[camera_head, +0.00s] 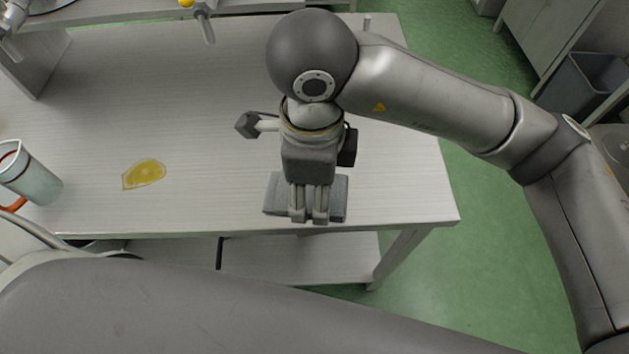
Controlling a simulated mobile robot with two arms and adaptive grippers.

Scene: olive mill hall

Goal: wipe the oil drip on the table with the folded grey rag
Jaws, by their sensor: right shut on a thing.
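The yellow oil drip (146,174) lies on the pale table (190,100), left of the middle and near the front edge. My right gripper (309,216) points down near the table's front edge, to the right of the drip and well apart from it. It is shut on the folded grey rag (338,196), which sticks out on both sides of the fingers. I cannot tell whether the rag touches the tabletop. My left gripper is not in view.
A metal cup (32,179) with a red-orange part stands at the left edge, left of the drip. A dark-ended piece (247,125) shows beside my right wrist. Taps (205,26) hang at the back. The table between drip and rag is clear.

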